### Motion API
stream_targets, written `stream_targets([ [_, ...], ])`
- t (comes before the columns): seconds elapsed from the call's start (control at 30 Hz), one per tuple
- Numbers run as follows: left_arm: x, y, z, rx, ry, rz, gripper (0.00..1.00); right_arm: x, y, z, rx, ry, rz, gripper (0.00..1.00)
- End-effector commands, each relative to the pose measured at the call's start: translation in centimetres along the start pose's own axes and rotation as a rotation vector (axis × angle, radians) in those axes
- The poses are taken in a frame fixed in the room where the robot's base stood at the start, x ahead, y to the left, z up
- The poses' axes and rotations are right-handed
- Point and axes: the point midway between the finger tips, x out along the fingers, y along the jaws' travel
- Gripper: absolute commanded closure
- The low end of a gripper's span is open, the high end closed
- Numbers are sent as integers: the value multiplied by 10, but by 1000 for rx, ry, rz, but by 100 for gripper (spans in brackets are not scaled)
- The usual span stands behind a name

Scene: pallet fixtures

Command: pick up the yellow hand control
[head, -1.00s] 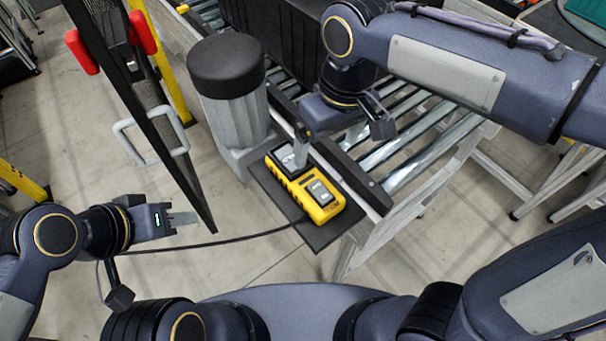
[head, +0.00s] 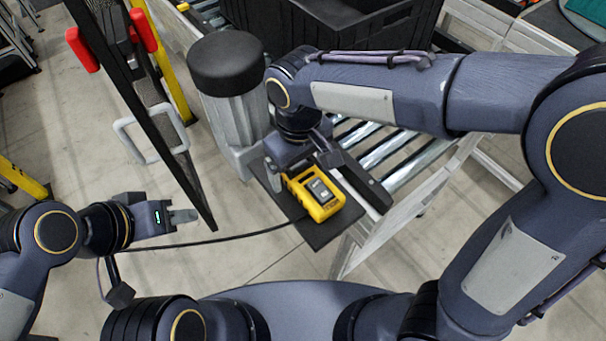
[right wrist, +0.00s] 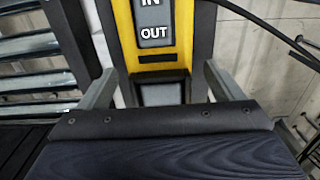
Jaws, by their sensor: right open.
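The yellow hand control (head: 329,208) lies on a dark shelf (head: 318,234) beside the roller conveyor. My right gripper (head: 290,168) is at its far end, pointing down, and covers that end in the head view. In the right wrist view the hand control (right wrist: 184,38) shows grey IN and OUT buttons. The open fingers of my right gripper (right wrist: 160,85) stand one on each side of its near end, with no clear contact. My left gripper (head: 184,216) is apart from it, over the floor at left; its finger gap cannot be made out.
A grey post with a black cap (head: 226,65) stands just left of the shelf. Conveyor rollers (head: 375,150) and a black crate (head: 340,25) lie beyond. A dark upright frame (head: 140,110) stands at left. A black cable (head: 220,240) runs toward the shelf.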

Motion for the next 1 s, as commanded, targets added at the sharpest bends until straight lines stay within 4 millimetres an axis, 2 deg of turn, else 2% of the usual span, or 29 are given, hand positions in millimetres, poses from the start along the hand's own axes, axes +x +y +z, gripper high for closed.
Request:
stream_targets([
  [0.1,0,0,0,0,0,0,64,0,0,0,0,0,0,14],
  [0.53,0,0,0,0,0,0,64,-1,0,0,0,0,0,70],
  [0.83,0,0,0,0,0,0,64,-3,0,0,0,2,-1,72],
  [1.0,-1,0,-1,0,0,0,64,-16,0,-1,0,5,-1,72],
])
